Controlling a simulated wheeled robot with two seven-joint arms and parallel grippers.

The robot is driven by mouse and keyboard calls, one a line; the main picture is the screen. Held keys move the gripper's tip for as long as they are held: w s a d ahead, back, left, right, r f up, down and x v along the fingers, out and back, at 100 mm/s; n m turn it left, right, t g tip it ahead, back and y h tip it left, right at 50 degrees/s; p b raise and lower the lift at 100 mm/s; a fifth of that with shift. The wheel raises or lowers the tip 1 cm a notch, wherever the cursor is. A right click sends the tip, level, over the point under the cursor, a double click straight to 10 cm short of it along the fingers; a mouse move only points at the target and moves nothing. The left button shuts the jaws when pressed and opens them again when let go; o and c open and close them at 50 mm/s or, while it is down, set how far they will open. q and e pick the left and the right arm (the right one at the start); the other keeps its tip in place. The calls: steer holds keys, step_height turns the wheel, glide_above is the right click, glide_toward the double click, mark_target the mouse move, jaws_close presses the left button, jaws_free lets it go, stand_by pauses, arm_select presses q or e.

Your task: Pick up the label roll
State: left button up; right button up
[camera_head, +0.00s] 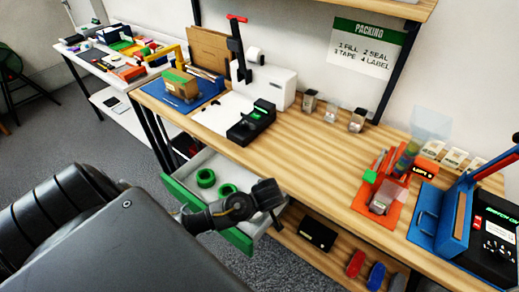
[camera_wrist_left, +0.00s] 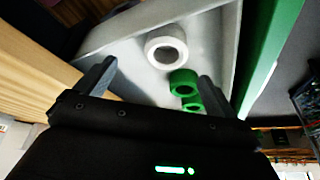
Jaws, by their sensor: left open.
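A white roll (camera_wrist_left: 166,46), which looks like the label roll, lies in the open drawer (camera_wrist_left: 120,28) in the left wrist view. I cannot make it out in the head view, where my arm covers part of the drawer. My left gripper (camera_wrist_left: 157,78) is open, its two fingers apart with nothing between them. The white roll is ahead of the fingertips, a little beyond the gap. In the head view my left gripper (camera_head: 268,200) is over the right part of the drawer (camera_head: 206,161). My right gripper is not in view.
Two green rolls (camera_wrist_left: 183,82) lie beside the white roll, near the right finger; they also show in the head view (camera_head: 206,178). The drawer has a green front (camera_head: 196,213). The wooden bench (camera_head: 300,135) above it holds a black device (camera_head: 252,122) and several cups.

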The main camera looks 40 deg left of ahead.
arm_select(q)
steer(key=f, duration=0.1)
steer(key=a+f, duration=0.1)
steer(key=shift+s+a+f, duration=0.1)
steer(key=shift+s+f, duration=0.05)
steer(key=shift+f, duration=0.15)
steer(key=shift+p+x, duration=0.35)
steer(key=shift+x, duration=0.75)
steer(key=shift+w+f, duration=0.15)
steer(key=shift+w, duration=0.1)
steer(key=shift+a+f, duration=0.1)
steer(key=x, duration=0.2)
steer(key=p+x, duration=0.1)
steer(key=x, duration=0.1)
steer(key=shift+s+a, duration=0.1)
steer(key=shift+a, duration=0.35)
steer(key=shift+f, duration=0.3)
arm_select(e)
steer(key=shift+s+d+r, duration=0.1)
steer(key=shift+s+r, duration=0.15)
steer(key=shift+r, duration=0.3)
steer(key=shift+s+r, duration=0.25)
steer(key=shift+r, duration=0.25)
